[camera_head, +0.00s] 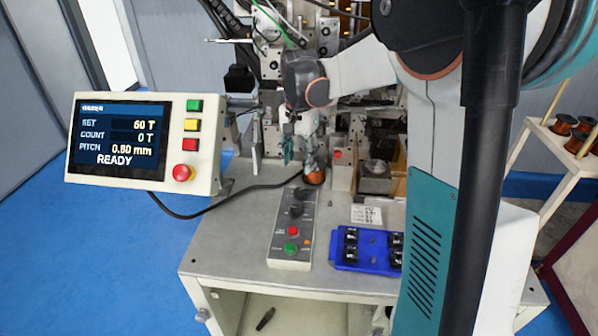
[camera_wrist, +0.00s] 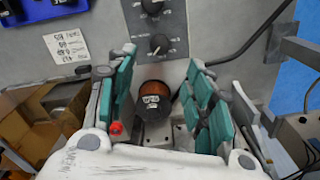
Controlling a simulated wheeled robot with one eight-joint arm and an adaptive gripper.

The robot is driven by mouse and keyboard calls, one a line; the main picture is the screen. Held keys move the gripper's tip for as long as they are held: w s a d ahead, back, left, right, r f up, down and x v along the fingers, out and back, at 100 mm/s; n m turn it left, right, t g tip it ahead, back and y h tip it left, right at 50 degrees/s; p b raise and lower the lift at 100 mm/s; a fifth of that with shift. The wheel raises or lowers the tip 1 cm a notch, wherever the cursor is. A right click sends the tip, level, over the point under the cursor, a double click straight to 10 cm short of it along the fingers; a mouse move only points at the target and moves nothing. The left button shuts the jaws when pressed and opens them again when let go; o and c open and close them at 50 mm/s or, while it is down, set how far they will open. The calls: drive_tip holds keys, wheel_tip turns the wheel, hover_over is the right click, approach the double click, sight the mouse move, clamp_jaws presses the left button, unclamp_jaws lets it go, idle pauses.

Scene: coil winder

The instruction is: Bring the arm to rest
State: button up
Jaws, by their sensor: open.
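My arm reaches over the winder table from the right in the head view. My gripper (camera_head: 300,152) points down over the table, in front of the winding machine. In the wrist view my gripper (camera_wrist: 160,88) has its two teal-padded fingers spread apart, with nothing held between them. A copper wire spool (camera_wrist: 154,99) shows in the gap between the fingers, and it also shows just below the gripper in the head view (camera_head: 315,177). I cannot tell how far the fingertips are from the spool.
On the table (camera_head: 225,236) are a knob-and-button box (camera_head: 292,230), a printed label (camera_head: 366,214) and a blue tray (camera_head: 369,262) with black parts. A shelf of copper spools (camera_head: 565,124) stands at right. The table's front left is clear.

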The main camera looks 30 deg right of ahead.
drive_tip(key=shift+r, duration=0.7)
